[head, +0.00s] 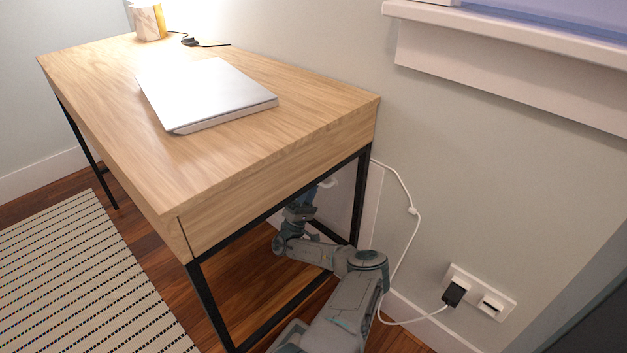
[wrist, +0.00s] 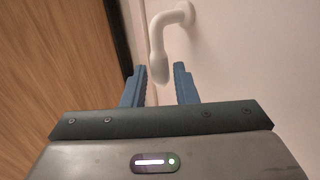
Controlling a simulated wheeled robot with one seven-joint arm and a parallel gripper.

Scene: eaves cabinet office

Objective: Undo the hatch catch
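The catch is a white bent handle (wrist: 162,55) on a pale flat panel (wrist: 235,60), which I take to be the hatch. Its lower end lies in the gap between my fingertips in the wrist view; I cannot tell whether they touch it. My gripper (wrist: 160,78) is open, with one blue finger on each side of that end. The pale hatch panel (head: 342,208) shows behind the desk frame, and the catch is mostly hidden there.
The wooden desk (head: 110,85) with a black metal frame stands over my gripper, carrying a closed silver laptop (head: 205,92). A white cable (head: 409,190) runs down the wall to a socket (head: 495,300) beside my arm. A striped rug (head: 80,280) lies at left.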

